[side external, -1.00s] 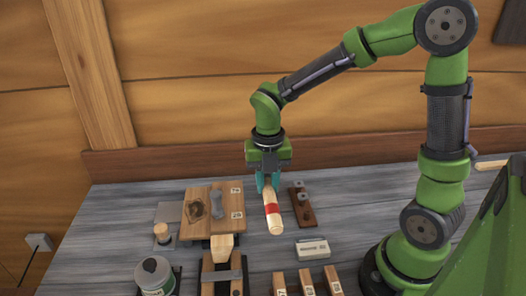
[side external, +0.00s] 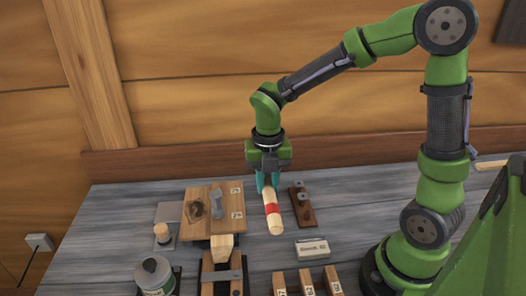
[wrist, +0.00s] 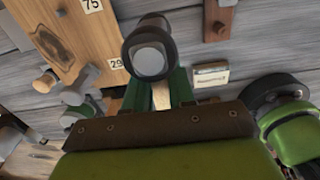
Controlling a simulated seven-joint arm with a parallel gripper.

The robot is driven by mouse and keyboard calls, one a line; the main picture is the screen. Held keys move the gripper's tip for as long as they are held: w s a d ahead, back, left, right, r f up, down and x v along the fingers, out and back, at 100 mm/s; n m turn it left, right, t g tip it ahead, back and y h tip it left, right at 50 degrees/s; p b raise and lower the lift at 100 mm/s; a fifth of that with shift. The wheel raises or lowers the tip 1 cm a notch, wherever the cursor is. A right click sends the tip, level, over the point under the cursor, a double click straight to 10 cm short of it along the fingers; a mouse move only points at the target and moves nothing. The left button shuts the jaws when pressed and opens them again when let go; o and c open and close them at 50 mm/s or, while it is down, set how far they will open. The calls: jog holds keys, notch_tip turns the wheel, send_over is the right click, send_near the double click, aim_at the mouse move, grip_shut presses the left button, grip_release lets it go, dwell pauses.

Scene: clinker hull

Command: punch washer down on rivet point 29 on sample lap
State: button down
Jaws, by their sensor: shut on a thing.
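My gripper (side external: 268,180) is shut on a pale wooden rod-like tool with a red band (side external: 272,212), probably the punch. It holds the tool tilted, above the table and right of the lap. In the wrist view the tool (wrist: 150,55) shows a dark collar and a pale round end, between my gripper's fingers (wrist: 160,88). The sample lap (side external: 228,200) is a wooden board with number labels; the wrist view shows label 29 (wrist: 116,64) beside the tool and label 75 (wrist: 92,5) farther up. I cannot make out the washer or the rivet point.
A grey metal piece (side external: 216,204) lies on the lap. A brown rack with grey pegs (side external: 302,208) stands to the right. A pale box (side external: 312,248), several numbered wooden blocks (side external: 307,283) and a can (side external: 154,275) stand nearer the front.

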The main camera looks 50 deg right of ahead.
dwell(0.4)
jog(key=w+a+r, duration=0.2)
jog(key=a+r, duration=0.4)
jog(key=r, duration=0.2)
jog(key=w+a+r, duration=0.3)
jog(key=a+r, duration=0.3)
jog(key=r, duration=0.1)
jog(key=shift+r, duration=0.4)
